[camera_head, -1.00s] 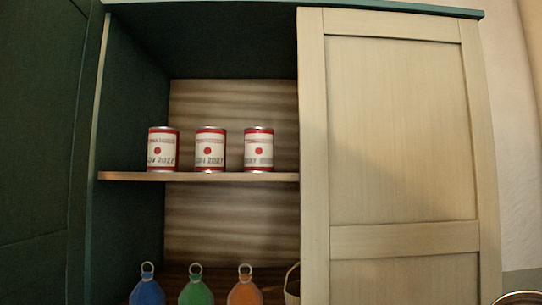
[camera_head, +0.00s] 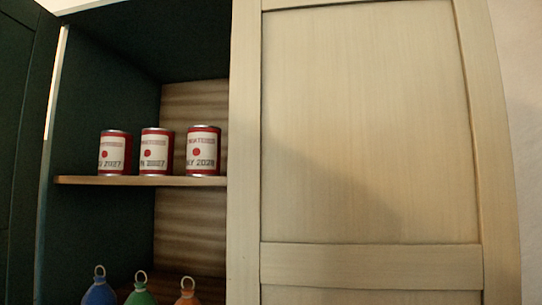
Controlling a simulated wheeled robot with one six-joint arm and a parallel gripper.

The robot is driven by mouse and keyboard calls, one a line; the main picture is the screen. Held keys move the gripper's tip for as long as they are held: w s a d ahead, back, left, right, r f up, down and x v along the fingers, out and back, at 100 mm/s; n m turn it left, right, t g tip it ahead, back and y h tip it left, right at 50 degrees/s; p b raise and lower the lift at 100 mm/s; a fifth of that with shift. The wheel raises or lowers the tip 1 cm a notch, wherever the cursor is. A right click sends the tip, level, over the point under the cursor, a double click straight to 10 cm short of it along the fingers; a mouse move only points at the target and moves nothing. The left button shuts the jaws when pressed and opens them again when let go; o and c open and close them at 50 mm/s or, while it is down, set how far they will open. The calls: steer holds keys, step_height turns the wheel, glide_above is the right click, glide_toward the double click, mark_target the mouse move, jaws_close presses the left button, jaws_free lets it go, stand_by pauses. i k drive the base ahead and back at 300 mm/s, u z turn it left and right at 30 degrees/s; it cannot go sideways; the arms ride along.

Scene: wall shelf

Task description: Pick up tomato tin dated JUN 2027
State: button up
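Three red-and-white tomato tins stand upright in a row on the cabinet shelf (camera_head: 140,181). The left tin (camera_head: 114,153) has a date ending in what looks like 2027; its month is not clear. The middle tin (camera_head: 155,152) shows what looks like N 2027, with the start of the month cut off by the curve. The right tin (camera_head: 203,150) seems to read AY 2028, but the print is blurred. I cannot tell for sure which one says JUN 2027. My gripper is not in view.
A pale panelled door (camera_head: 365,130) covers the right of the cabinet, its edge close to the right tin. A dark side wall (camera_head: 105,90) stands at left. Blue (camera_head: 99,291), green (camera_head: 140,293) and orange (camera_head: 186,292) ringed objects are below.

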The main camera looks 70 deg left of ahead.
mark_target(158, 144)
steer(key=z, duration=0.2)
steer(key=k, duration=0.45)
steer(key=u, duration=1.9)
